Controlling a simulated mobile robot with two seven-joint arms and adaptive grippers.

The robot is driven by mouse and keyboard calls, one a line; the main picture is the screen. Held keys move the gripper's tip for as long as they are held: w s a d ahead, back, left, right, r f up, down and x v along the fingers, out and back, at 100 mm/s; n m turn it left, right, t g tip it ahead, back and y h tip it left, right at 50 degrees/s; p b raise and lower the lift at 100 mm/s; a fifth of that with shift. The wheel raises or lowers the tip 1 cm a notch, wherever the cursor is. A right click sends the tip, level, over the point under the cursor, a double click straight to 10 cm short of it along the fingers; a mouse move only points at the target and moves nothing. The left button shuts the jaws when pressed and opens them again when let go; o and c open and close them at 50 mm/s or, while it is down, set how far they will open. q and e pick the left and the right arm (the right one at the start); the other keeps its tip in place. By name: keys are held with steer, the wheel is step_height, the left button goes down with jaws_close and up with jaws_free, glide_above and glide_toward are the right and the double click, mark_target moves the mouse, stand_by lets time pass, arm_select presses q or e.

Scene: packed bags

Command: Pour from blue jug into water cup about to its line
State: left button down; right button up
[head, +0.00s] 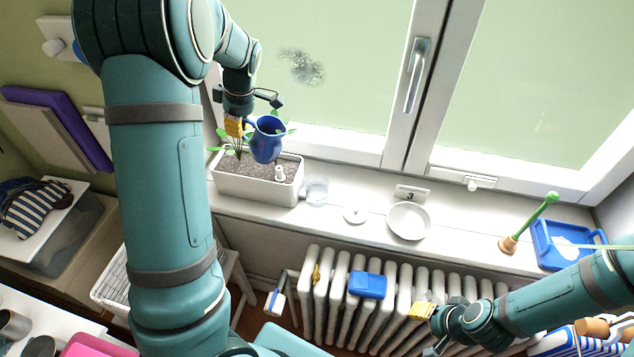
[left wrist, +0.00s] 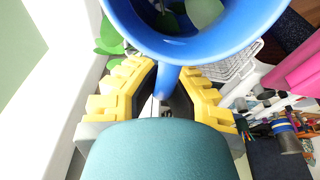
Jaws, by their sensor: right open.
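The blue jug (head: 267,139) is in the air above the right part of the planter, roughly upright. My left gripper (head: 236,127) is shut on its handle, to the left of the jug. In the left wrist view the handle of the jug (left wrist: 204,48) runs between the yellow fingers of my left gripper (left wrist: 166,84). The clear water cup (head: 316,189) stands on the windowsill just right of the planter, below and right of the jug. Its line and its level cannot be made out. My right gripper (head: 424,310) is open, low over the radiator, away from the cup.
A white planter (head: 258,189) with soil and plants stands on the sill (head: 340,220). Right of the cup are a small white disc (head: 354,215), a white bowl (head: 409,222), a green-handled tool (head: 530,222) and a blue tray (head: 566,244). The window is behind.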

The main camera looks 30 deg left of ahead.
arm_select(q)
steer(key=shift+a+f+t+h, duration=0.2)
steer(key=shift+a+h, duration=0.15)
steer(key=shift+h, duration=0.35)
steer(key=shift+a+f+t+h, duration=0.1)
steer(key=shift+a+f+h, duration=0.15)
steer(key=shift+h, duration=0.45)
stand_by(0.6)
